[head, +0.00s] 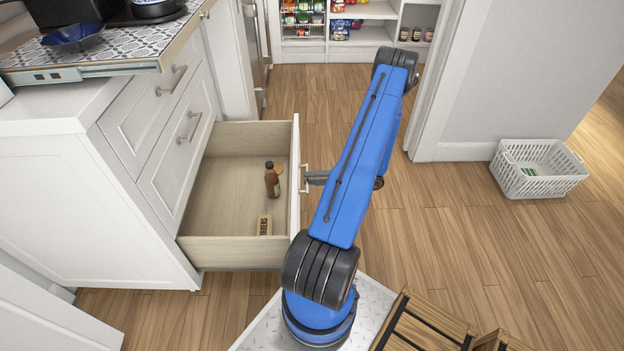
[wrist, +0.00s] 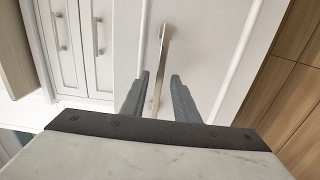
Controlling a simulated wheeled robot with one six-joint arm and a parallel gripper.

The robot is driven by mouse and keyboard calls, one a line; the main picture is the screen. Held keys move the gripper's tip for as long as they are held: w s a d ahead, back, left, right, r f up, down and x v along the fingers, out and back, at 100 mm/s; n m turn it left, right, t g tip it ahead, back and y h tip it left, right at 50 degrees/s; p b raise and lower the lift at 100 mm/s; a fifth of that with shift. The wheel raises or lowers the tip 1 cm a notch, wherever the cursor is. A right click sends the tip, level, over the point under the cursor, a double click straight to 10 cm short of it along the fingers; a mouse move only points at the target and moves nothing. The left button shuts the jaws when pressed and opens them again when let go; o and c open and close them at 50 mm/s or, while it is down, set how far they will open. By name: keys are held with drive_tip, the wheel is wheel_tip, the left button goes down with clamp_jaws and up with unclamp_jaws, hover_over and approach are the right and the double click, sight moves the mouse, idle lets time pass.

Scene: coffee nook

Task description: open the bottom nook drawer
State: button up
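The bottom nook drawer (head: 235,254) is pulled far out of the white cabinet, its pale wooden inside showing. My gripper (head: 315,178) is at this handle. In the wrist view the handle (wrist: 164,40) runs between the two fingers of my gripper (wrist: 160,76). The fingers stand apart, with a visible gap on each side of the bar.
Two closed drawers (head: 172,165) sit above the open one, under a patterned counter (head: 110,42) with a blue bowl (head: 73,38). A white basket (head: 538,168) stands by the wall at right. Wooden crates (head: 425,325) are close in front. The floor (head: 450,230) right of my arm is clear.

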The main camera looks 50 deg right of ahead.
drive_tip(key=v, duration=1.7)
drive_tip(key=shift+s, duration=0.2)
drive_tip(key=shift+d, duration=0.15)
